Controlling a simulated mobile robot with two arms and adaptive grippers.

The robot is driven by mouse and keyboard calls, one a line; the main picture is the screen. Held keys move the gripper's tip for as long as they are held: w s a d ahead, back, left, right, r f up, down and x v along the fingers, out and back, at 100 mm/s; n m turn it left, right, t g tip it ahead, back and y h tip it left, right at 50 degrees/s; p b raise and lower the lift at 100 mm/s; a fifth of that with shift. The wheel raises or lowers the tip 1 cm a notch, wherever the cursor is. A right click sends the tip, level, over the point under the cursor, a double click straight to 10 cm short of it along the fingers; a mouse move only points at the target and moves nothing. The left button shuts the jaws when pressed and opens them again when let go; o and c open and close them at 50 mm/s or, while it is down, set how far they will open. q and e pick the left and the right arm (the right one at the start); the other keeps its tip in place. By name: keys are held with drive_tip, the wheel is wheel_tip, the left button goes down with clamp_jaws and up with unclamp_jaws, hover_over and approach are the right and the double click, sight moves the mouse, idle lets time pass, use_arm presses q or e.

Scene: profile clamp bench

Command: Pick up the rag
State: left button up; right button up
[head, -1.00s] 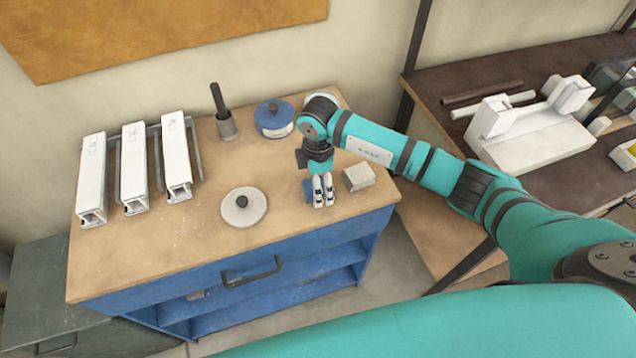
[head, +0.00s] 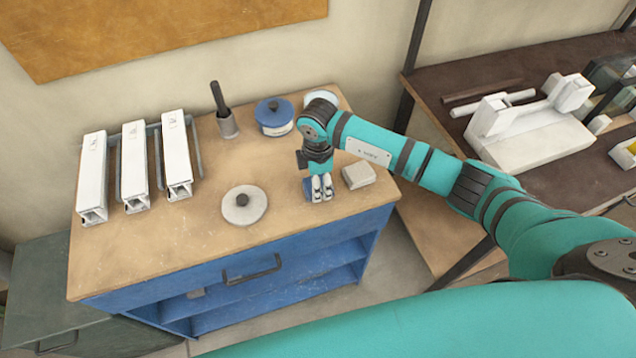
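A small blue thing (head: 308,188), which looks like the rag, lies near the right front of the wooden bench top. My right gripper (head: 321,198) points down right beside it and hides part of it. The fingertips are close to the bench top. The two fingers sit side by side, but the view is too small to show whether they are apart or closed, or whether they touch the blue thing. My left gripper is not in view.
A pale block (head: 358,175) sits just right of the gripper. A round grey disc with a knob (head: 244,206), a blue tin (head: 274,117), a cup with a dark handle (head: 227,124) and white profiles (head: 133,168) stand on the bench (head: 150,240). The front middle is clear.

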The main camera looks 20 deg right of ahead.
drive_tip(key=shift+r, duration=0.1)
drive_tip(key=r+b, duration=0.2)
drive_tip(key=r, duration=0.1)
drive_tip(key=shift+s+a+r, duration=0.1)
drive_tip(key=shift+s, duration=0.1)
drive_tip(key=s+a+b, duration=0.1)
drive_tip(key=s+a, duration=0.1)
drive_tip(key=s, duration=0.5)
drive_tip(key=s+a+r+b, duration=0.1)
drive_tip(key=s+a+b, duration=0.1)
drive_tip(key=s, duration=0.5)
drive_tip(key=shift+s+a+r, duration=0.3)
drive_tip(key=shift+a, duration=0.45)
